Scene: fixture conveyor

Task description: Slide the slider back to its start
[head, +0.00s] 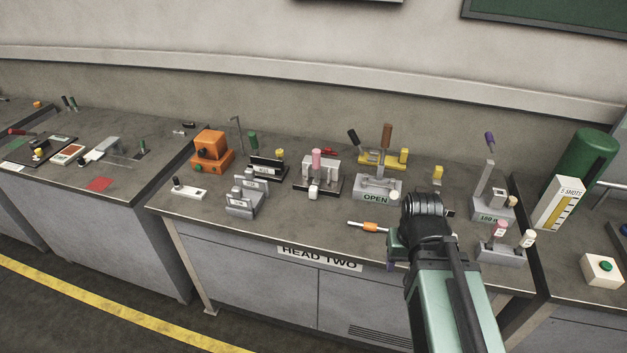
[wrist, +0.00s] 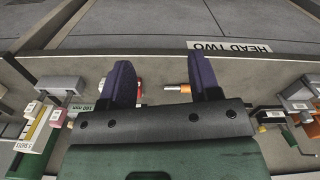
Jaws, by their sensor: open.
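In the head view my gripper (head: 396,249) is partly hidden by my own arm. A white plate with an upright black knob (head: 188,191), slider-like, lies at the bench's front left, well away from my gripper. An orange-banded rod (head: 370,227) lies just left of my gripper; in the wrist view its orange end (wrist: 184,88) meets the right finger's outline. I cannot tell for sure which part is the slider.
The bench (head: 300,229) bears a HEAD TWO label (head: 319,258). An orange box (head: 209,148), an OPEN block (head: 377,190) and a grey block with pink and white knobs (head: 501,251) stand around. A red-marked piece (wrist: 138,90) shows beside the left finger. The front left strip is mostly clear.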

